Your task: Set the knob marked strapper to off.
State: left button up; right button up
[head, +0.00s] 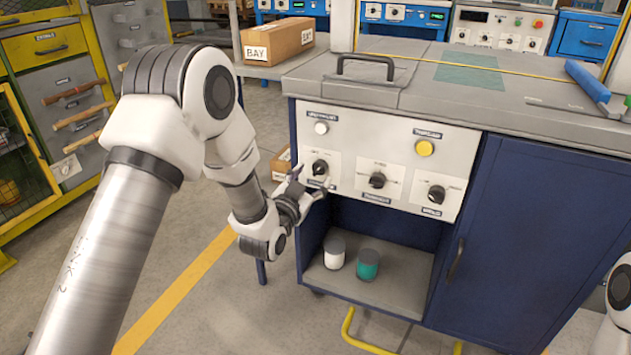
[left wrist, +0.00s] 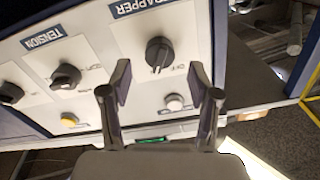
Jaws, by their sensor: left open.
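The strapper knob (head: 319,167) is a black rotary knob at the left of the cabinet's light grey panel (head: 352,131). In the left wrist view the same knob (left wrist: 159,53) appears upside down, under a partly cut-off label ending in "RAPPER". Small "OFF" lettering shows beside it; its exact setting is hard to read. My left gripper (head: 311,182) is open and empty, just in front of and slightly below the knob. In the left wrist view its fingers (left wrist: 161,77) are spread to either side of the knob's line, apart from it. My right gripper is out of view.
A tension knob (head: 377,180) and another knob (head: 437,194) sit to the right. A white button (head: 321,128) and a yellow button (head: 425,148) are above. A white cup (head: 334,254) and green cup (head: 368,265) stand on the open shelf below.

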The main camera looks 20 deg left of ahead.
aim_at(319, 169)
pick_arm(q)
jog(key=w, duration=0.2)
jog(key=shift+w, duration=0.35)
jog(key=c, duration=1.1)
jog(key=shift+c, duration=0.2)
jog(key=shift+n, duration=0.3)
jog(key=n+p, duration=0.1)
jog(key=n, duration=0.1)
jog(key=shift+r+n+p, duration=0.1)
jog(key=shift+n+p, duration=0.2)
jog(key=n+p, duration=0.1)
jog(key=n, duration=0.1)
jog(key=shift+n, duration=0.3)
jog(key=n+p, duration=0.1)
jog(key=n, duration=0.2)
jog(key=shift+n+p, duration=0.7)
jog(key=shift+n, duration=0.8)
jog(key=shift+f, duration=0.2)
